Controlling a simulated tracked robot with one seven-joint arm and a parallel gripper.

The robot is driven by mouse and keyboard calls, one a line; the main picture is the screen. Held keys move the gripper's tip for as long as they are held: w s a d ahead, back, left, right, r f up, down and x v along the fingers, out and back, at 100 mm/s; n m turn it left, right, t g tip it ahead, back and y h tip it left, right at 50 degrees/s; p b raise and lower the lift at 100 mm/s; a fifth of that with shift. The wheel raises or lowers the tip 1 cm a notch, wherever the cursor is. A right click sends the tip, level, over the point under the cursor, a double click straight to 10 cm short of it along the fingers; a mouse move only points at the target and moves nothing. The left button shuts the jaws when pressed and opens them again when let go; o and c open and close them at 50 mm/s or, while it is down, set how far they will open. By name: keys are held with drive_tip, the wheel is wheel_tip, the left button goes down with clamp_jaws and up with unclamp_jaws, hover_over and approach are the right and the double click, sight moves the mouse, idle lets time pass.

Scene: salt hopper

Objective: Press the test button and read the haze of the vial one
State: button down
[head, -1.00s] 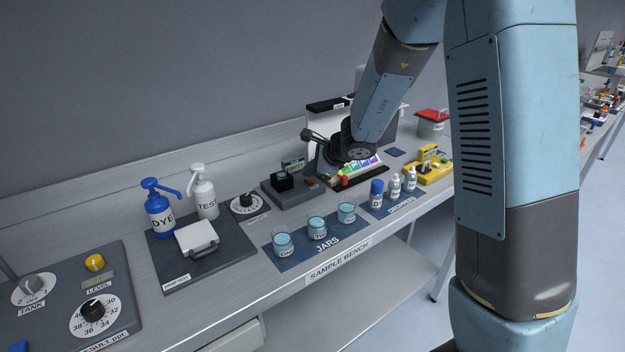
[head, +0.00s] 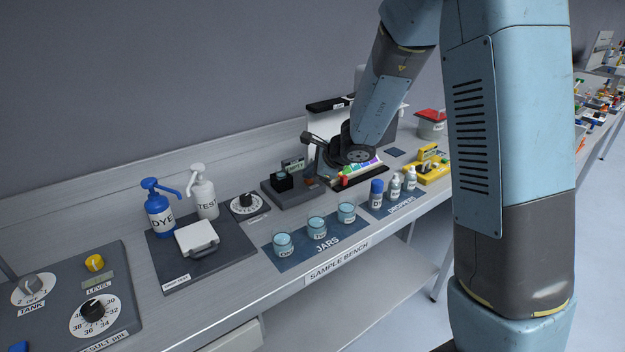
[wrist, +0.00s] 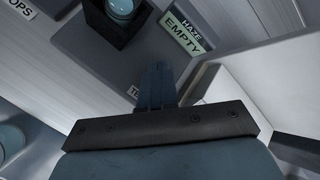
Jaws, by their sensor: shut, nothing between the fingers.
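The grey haze meter (head: 290,194) stands at the back of the bench, and its top fills much of the wrist view (wrist: 85,62). Its small display (wrist: 184,32) is labelled HAZE and reads EMPTY. A round vial top with pale blue in it (wrist: 122,8) sits in the black well (wrist: 98,28). My gripper (wrist: 157,70) is shut and empty, its fingertips over the meter between the display and a label starting "TE". The fingers cover part of that label. The test button cannot be made out in the wrist view, and contact cannot be told.
A dial (head: 245,204) and pump bottles (head: 203,195) stand to the left.

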sight(311, 181)
drive_tip(key=shift+f, duration=0.2)
drive_tip(key=shift+r, duration=0.1)
idle(0.4)
drive_tip(key=shift+r, duration=0.85)
drive_tip(key=shift+r, duration=2.55)
